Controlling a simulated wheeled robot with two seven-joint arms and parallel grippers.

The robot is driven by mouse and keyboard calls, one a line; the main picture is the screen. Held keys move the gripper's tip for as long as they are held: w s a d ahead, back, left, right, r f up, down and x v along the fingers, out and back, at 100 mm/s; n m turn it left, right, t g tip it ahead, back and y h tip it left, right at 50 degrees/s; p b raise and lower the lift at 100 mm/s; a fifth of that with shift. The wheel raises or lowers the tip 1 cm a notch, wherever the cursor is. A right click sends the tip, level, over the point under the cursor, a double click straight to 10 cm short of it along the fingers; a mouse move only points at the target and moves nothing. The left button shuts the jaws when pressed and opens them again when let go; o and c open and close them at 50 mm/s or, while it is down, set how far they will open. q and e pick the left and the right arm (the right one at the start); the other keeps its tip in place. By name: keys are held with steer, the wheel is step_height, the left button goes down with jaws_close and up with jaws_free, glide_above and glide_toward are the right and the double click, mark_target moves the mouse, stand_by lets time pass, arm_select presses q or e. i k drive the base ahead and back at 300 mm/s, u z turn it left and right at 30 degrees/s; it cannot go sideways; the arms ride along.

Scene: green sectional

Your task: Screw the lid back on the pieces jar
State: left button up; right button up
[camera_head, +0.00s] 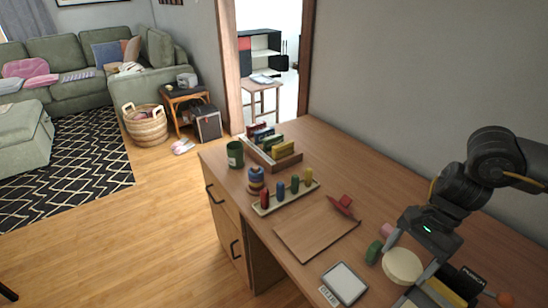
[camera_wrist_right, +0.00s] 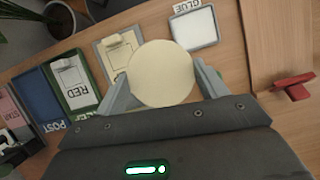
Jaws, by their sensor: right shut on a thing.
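A round cream lid (camera_head: 402,266) is between the fingers of my right gripper (camera_head: 410,256), over the near right part of the desk. In the right wrist view the lid (camera_wrist_right: 160,73) fills the space between the two grey fingers of my gripper (camera_wrist_right: 164,88), which is shut on it. The lid's flat face is toward the camera. I cannot tell whether a jar is under it. A dark green jar-like container (camera_head: 235,154) with a pale label stands at the desk's far left corner; I cannot tell if it is the pieces jar. My left gripper is not in view.
A white-faced tray labelled GLUE (camera_head: 344,283) lies left of the lid, with other labelled trays (camera_wrist_right: 80,85) nearby. A wooden board (camera_head: 317,235), a red piece (camera_head: 344,204), a peg tray (camera_head: 285,197) and a wooden rack (camera_head: 270,151) occupy the desk. A wall bounds the right.

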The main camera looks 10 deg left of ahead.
mark_target(236, 155)
steer(key=u, duration=1.85)
steer(key=i, duration=0.8)
steer(key=z, duration=1.45)
